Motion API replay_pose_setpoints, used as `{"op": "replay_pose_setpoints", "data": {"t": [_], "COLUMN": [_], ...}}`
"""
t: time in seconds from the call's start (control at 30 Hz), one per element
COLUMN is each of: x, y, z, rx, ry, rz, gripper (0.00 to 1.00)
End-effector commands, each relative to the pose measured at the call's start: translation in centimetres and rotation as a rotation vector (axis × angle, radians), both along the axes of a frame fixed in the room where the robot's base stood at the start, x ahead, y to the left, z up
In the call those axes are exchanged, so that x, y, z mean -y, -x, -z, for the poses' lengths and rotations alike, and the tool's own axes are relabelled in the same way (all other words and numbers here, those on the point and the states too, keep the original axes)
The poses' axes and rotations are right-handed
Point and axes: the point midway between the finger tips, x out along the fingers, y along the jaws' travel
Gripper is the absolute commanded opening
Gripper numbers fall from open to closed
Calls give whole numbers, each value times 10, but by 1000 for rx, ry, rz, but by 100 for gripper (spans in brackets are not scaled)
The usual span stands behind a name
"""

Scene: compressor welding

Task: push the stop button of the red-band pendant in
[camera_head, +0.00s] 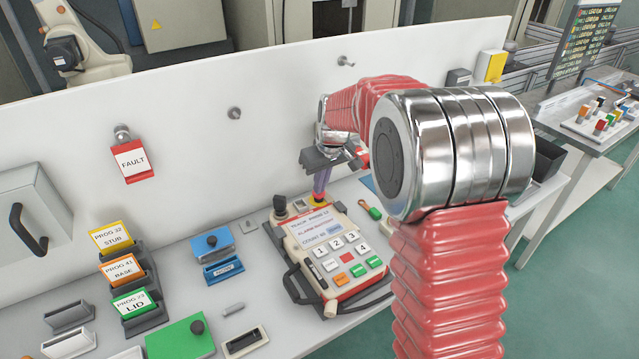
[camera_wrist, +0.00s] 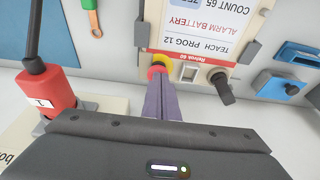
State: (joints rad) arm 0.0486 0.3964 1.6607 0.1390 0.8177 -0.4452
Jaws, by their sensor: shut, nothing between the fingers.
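The red-band pendant (camera_head: 345,230) lies on the bench, a cream box with a screen and several keys. Its red band (camera_wrist: 200,58) shows in the wrist view. The stop button (camera_wrist: 157,71) is red with a yellow collar, at the pendant's edge by the band; in the head view it (camera_head: 318,201) is partly hidden by my fingers. My gripper (camera_head: 319,193) is shut and empty, its purple fingers pointing down at the button. In the wrist view the fingertips (camera_wrist: 160,86) overlap the red cap. I cannot tell whether they touch it or how far in it sits.
A black knob (camera_wrist: 220,85) stands on the pendant beside the stop button. A red cylinder (camera_wrist: 55,95) with a black stem is close to the gripper in the wrist view. The white panel (camera_head: 200,110) rises behind. A green-handled tool (camera_head: 372,210) lies right of the pendant.

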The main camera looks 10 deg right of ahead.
Motion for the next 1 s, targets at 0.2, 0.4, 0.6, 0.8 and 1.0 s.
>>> {"op": "replay_pose_setpoints", "data": {"t": [0.2, 0.4, 0.6, 0.8, 1.0], "x": [0, 0, 0, 0, 0], "y": [1, 2, 2, 2, 1], "z": [25, 28, 26, 7, -30], "rx": [-4, -10, -9, -2, 17], "ry": [0, 0, 1, 1, 1], "rz": [1, 0, 0, 0, 1], "gripper": [0, 0, 0, 0, 0]}}
